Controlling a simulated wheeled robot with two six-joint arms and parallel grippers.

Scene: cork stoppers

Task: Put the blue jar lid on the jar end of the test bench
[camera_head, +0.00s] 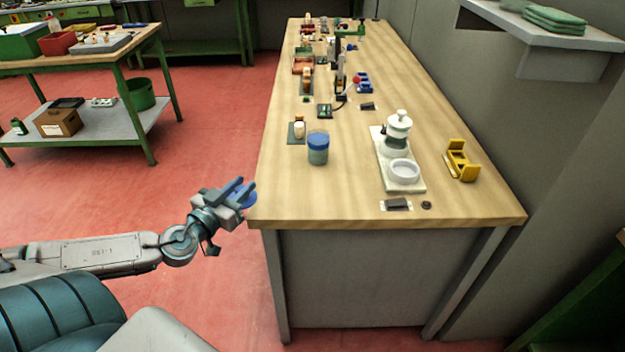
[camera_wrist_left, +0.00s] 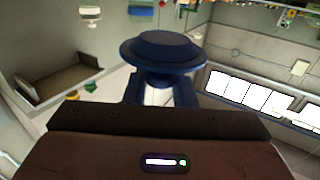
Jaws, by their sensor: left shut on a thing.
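My left gripper (camera_head: 238,191) is shut on a blue jar lid (camera_head: 246,199). It holds the lid in the air just left of the long wooden bench's near left corner. In the left wrist view the lid (camera_wrist_left: 162,50) is a dark blue disc with a raised round top, between the fingers (camera_wrist_left: 160,92). A jar with a blue upper part (camera_head: 318,147) stands upright on the wooden bench (camera_head: 345,195). To its right is a white base plate (camera_head: 415,186) with a white ring (camera_head: 404,171) and a white-topped unit (camera_head: 398,128). My right gripper is not in view.
A yellow holder (camera_head: 460,162) stands near the bench's right edge. A dark flat piece (camera_head: 397,204) and a small black disc (camera_head: 426,205) lie at the front. Several small items line the bench's far part. The front left bench top is clear.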

